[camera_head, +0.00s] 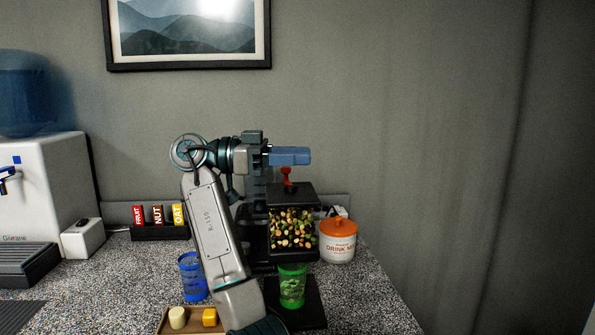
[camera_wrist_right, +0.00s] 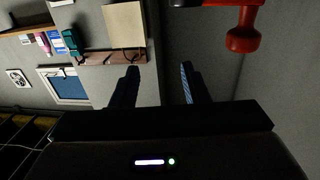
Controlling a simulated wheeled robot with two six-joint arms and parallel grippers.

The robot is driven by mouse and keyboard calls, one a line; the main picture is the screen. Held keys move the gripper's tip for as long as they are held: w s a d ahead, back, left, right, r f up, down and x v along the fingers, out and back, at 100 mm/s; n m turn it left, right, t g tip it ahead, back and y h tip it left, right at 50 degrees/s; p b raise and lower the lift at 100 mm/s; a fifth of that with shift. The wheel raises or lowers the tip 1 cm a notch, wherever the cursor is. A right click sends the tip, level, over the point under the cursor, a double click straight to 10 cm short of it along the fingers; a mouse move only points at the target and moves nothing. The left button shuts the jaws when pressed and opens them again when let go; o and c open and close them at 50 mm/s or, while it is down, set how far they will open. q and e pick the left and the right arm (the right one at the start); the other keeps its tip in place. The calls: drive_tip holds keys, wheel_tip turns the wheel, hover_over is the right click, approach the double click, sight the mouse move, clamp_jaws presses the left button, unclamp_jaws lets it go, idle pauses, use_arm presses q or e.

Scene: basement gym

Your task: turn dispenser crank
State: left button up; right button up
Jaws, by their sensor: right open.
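The dispenser (camera_head: 293,229) stands on the counter, a clear bin of mixed nuts or pieces with a black lid. A red crank (camera_head: 286,176) shows above the lid. In the right wrist view a red part with a rounded knob (camera_wrist_right: 243,34), apparently the crank, is at the top right, outside the jaws. My right gripper (camera_head: 304,156) is just above the crank, pointing right, apart from it. Its two fingers are spread and empty in the wrist view (camera_wrist_right: 159,78). A green cup (camera_head: 292,290) stands under the dispenser. My left gripper is not in view.
A blue cup (camera_head: 190,270) stands behind my right arm, partly hidden. An orange-lidded jar (camera_head: 338,243) is right of the dispenser. A tray (camera_head: 165,322) with small blocks is in front. Fruit, nut and oat packets (camera_head: 157,215) and a water cooler (camera_head: 45,185) are left.

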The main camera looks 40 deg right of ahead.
use_arm(q)
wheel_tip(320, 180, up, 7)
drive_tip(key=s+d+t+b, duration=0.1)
drive_tip(key=b, duration=0.2)
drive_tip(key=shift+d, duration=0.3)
use_arm(e)
drive_tip(key=s+a+r, duration=0.1)
drive_tip(key=s+a, duration=0.4)
drive_tip(key=s, duration=0.3)
drive_tip(key=shift+s+a, duration=0.2)
drive_tip(key=shift+a, duration=0.2)
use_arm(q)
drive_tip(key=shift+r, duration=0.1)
use_arm(e)
drive_tip(key=shift+c, duration=0.2)
